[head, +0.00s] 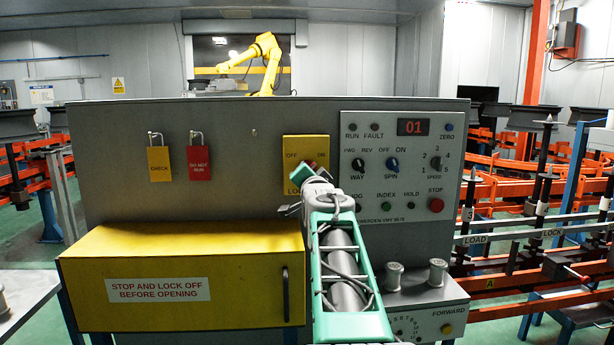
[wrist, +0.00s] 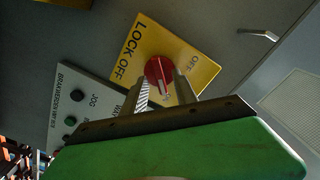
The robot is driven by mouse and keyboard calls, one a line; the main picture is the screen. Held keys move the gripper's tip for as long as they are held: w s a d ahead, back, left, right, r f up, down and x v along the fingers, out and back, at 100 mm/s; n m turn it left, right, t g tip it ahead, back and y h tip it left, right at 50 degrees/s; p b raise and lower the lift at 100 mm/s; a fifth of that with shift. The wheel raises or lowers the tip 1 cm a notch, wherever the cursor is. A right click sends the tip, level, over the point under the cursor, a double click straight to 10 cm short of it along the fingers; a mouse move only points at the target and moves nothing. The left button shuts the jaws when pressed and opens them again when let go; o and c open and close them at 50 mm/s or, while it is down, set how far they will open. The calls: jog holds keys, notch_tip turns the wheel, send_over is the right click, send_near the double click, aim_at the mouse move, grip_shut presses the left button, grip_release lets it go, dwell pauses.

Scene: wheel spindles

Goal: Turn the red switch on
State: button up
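The red switch (wrist: 155,72) is a round knob with a pale line, on a yellow plate (wrist: 207,75) marked OFF and LOCK OFF in the wrist view. In the head view, the plate (head: 291,150) also reads ON at upper right; my arm partly covers the red knob (head: 309,164). My gripper (wrist: 163,88) is at the knob, its two fingers apart with the knob's lower part between them. I cannot tell whether they touch it. My gripper hides the plate's lower part in the wrist view.
Right of the plate is a control panel (head: 400,130) with lit 01 display, knobs and a red stop button (head: 436,205). Yellow CHECK (head: 159,164) and red DO NOT RUN (head: 200,164) padlocks hang left. A yellow cover (head: 220,250) juts out below. Two metal spools (head: 394,277) stand at right.

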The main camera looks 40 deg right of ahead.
jog(key=v, duration=0.6)
jog(key=shift+b, duration=0.3)
jog(key=s+a+f+n+g+y+p, duration=0.1)
jog(key=a+f+n+g+y+p, duration=0.4)
jog(key=a, duration=0.7)
jog(key=s+a+f+n+y+p, duration=0.3)
jog(key=a+f+p, duration=0.35)
jog(key=a, duration=0.55)
jog(key=s+a+f+n+g+y+p, duration=0.1)
jog(key=s+a+f+n+g+p, duration=0.2)
jog(key=s+a, duration=0.3)
jog(key=s+a+f+n+g+y+p, duration=0.1)
jog(key=s+a+f+n+g+p, duration=0.2)
jog(key=s+a+f+n, duration=0.2)
jog(key=s+a, duration=0.2)
jog(key=s, duration=0.2)
jog(key=shift+s+a+f+g, duration=0.3)
jog(key=shift+f+g, duration=0.1)
